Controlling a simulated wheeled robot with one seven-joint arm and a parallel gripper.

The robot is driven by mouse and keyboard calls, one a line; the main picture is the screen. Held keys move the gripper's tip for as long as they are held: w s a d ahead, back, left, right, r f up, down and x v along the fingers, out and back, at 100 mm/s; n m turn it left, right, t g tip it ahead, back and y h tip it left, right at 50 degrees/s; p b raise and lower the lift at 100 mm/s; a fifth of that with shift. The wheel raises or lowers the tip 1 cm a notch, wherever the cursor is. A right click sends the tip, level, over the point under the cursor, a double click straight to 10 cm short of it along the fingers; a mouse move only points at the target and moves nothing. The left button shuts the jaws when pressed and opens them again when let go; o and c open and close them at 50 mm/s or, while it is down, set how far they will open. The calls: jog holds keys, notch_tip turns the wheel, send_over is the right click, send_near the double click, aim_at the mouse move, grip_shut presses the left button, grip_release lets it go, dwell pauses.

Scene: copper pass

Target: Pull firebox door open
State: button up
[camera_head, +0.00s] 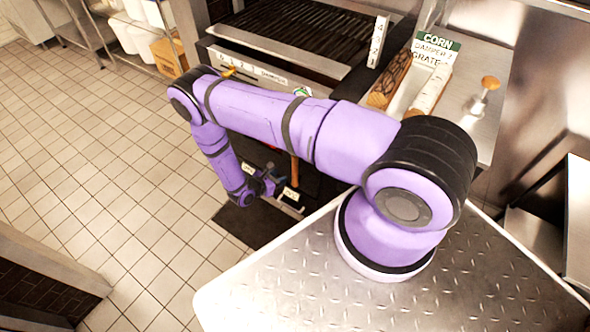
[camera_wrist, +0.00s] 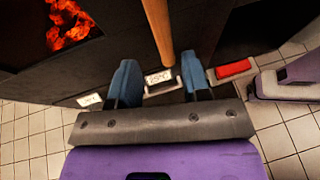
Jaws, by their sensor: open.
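The front of the dark grill unit fills the upper part of the wrist view. Glowing orange embers (camera_wrist: 68,25) show through an opening at its upper left; I cannot tell whether this is a window or a gap at the firebox door. A wooden handle (camera_wrist: 158,30) hangs down in the middle, and it also shows beside my arm in the head view (camera_head: 294,168). My gripper (camera_wrist: 160,80) is open, with its blue fingers apart. A small metal piece with a white label (camera_wrist: 158,77) shows between the fingertips; contact is unclear. My arm hides much of the front in the head view.
A dark mat (camera_head: 243,222) lies on the tiled floor below my gripper. A red piece (camera_wrist: 233,68) is right of the fingers. Open floor lies to the left.

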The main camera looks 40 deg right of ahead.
aim_at(294, 170)
jog(key=x, duration=1)
jog(key=shift+d, duration=0.1)
grip_shut()
